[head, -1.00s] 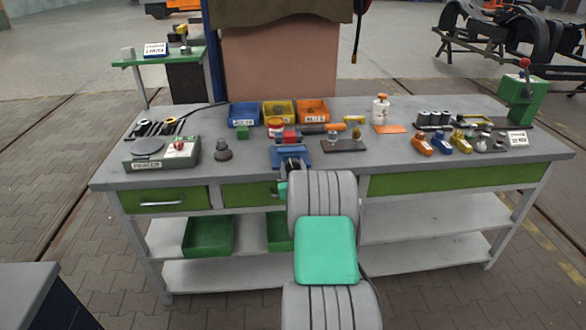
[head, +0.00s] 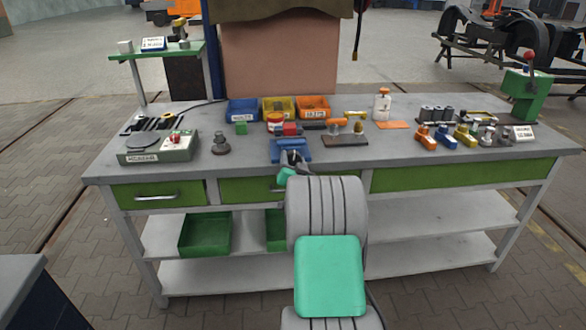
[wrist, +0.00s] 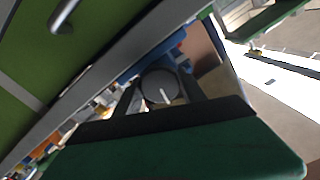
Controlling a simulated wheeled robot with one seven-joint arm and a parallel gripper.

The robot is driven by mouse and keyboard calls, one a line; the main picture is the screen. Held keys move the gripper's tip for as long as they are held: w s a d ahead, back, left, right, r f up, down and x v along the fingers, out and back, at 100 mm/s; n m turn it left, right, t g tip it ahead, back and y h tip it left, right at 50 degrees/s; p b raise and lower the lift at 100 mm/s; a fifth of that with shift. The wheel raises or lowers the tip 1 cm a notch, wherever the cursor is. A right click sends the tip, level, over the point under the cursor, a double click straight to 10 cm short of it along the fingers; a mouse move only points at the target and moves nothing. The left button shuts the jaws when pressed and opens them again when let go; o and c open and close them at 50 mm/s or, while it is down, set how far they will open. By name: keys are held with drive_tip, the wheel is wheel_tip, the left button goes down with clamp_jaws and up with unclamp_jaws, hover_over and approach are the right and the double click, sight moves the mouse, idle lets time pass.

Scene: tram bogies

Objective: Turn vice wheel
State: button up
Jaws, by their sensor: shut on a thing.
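The blue vice (head: 290,150) sits at the front edge of the workbench, left of its middle, in the head view. Its wheel (wrist: 158,87) shows in the wrist view as a round grey disc with a pale mark on its face. My gripper (wrist: 162,92) has one dark finger on each side of the wheel and is shut on it. In the head view my arm hides most of the gripper and the wheel. Part of the vice's blue body also shows in the wrist view, behind the wheel.
On the grey workbench (head: 420,170), blue, yellow and orange bins (head: 312,106) stand behind the vice. A green box with a round plate (head: 158,147) is at the left. Coloured parts (head: 465,136) and a green lever press (head: 525,95) are at the right. Green drawers (head: 160,195) lie below the front edge.

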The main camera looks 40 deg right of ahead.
drive_tip(key=m+b, duration=0.4)
drive_tip(key=m, duration=0.1)
drive_tip(key=shift+f+m, duration=0.1)
drive_tip(key=shift+m, duration=0.2)
idle(0.4)
drive_tip(key=o, duration=1.4)
drive_tip(key=v, duration=0.7)
drive_tip(key=shift+s+a+b, duration=0.25)
drive_tip(key=shift+s+b, duration=0.1)
